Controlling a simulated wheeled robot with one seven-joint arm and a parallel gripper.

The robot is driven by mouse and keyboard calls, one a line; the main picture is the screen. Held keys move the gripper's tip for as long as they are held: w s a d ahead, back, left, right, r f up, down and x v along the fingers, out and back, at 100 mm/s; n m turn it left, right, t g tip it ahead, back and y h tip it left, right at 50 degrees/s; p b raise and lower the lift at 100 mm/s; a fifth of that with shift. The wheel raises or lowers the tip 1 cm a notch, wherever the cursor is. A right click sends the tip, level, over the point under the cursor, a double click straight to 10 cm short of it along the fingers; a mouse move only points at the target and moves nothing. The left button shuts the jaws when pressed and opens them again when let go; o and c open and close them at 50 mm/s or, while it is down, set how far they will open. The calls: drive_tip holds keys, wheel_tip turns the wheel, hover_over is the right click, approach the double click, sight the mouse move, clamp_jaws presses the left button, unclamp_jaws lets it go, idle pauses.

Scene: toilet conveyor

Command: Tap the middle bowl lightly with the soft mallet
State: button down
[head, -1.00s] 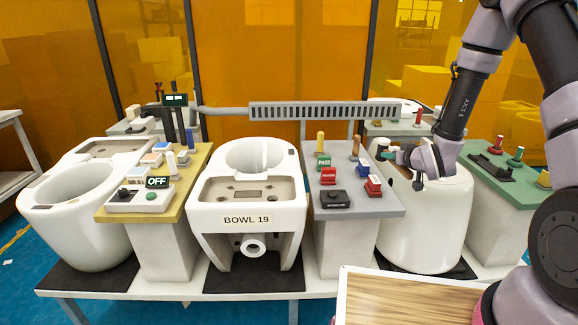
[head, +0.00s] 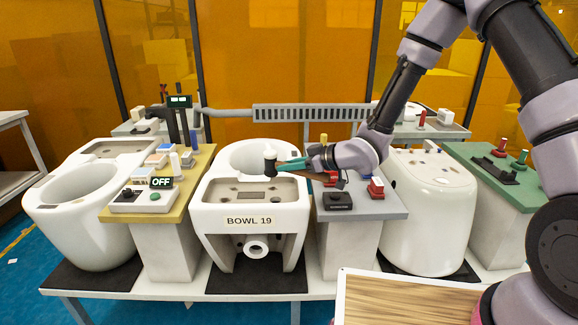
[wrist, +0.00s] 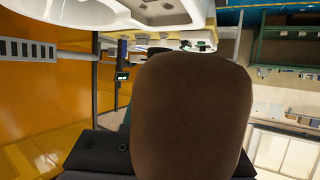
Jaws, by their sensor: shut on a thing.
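The middle bowl (head: 215,190) is white, labelled "BOWL 19", and stands on a black mat between two control stands. My gripper (head: 292,164) is at the right rear of this bowl's opening. Whether the head touches the bowl cannot be told. In the wrist view, a large brown rounded part (wrist: 190,115), seemingly the mallet's handle, fills the middle and hides the fingertips.
A white bowl (head: 60,215) stands at left and a closed white unit (head: 430,215) at right. The yellow stand (head: 195,195) has an "OFF" display. The grey stand (head: 365,208), with several coloured blocks, lies under my wrist. A wood-topped board (head: 400,300) is in front.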

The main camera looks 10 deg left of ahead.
drive_tip(key=shift+d, duration=0.2)
drive_tip(key=shift+f, duration=2.25)
drive_tip(key=shift+f, duration=0.2)
wheel_tip(320, 180, down, 6)
drive_tip(key=shift+r, duration=4.1)
